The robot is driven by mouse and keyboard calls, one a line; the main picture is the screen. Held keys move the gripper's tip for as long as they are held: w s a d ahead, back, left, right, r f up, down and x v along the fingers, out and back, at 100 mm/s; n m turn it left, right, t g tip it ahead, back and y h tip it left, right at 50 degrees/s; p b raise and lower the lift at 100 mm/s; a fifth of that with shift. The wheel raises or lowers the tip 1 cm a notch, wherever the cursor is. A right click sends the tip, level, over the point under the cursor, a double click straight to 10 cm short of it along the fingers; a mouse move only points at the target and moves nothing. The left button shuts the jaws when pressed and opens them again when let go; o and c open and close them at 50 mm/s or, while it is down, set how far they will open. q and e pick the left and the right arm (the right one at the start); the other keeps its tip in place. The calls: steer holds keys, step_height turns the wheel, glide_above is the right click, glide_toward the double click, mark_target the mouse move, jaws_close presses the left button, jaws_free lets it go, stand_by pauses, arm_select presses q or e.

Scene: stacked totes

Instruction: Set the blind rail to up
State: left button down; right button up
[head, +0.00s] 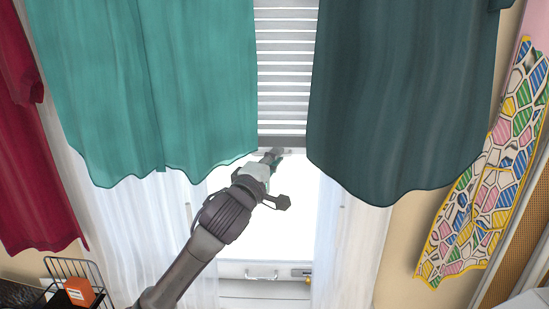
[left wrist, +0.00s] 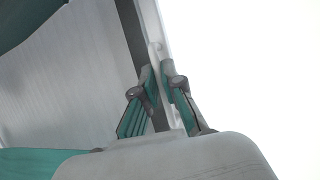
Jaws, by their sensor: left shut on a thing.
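The blind (head: 284,75) hangs between two teal curtains, its pale slats ending in a grey bottom rail (head: 290,139) partway down the bright window. My left gripper (head: 276,153) reaches up from below to the rail's lower edge. In the left wrist view the rail is a dark strip (left wrist: 135,35) with a pale edge, running down to the fingers. The left gripper's green-padded fingers (left wrist: 160,75) are close together on that edge, shut on the rail. The exact contact is partly hidden by the fingers. My right gripper is not in view.
The teal curtain (head: 150,90) and the darker curtain (head: 400,100) hang close on either side of the blind. A wire basket (head: 75,270) with an orange box (head: 79,291) stands at lower left. A patterned cloth (head: 490,180) hangs at right.

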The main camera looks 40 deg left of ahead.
arm_select(q)
step_height(320, 180, up, 14)
steer(key=p, duration=1.1)
steer(key=shift+f, duration=0.2)
steer(key=c, duration=1.3)
jaws_free()
steer(key=shift+f, duration=0.1)
glide_toward(283, 92)
steer(key=shift+v, duration=1.1)
steer(key=shift+d, duration=0.1)
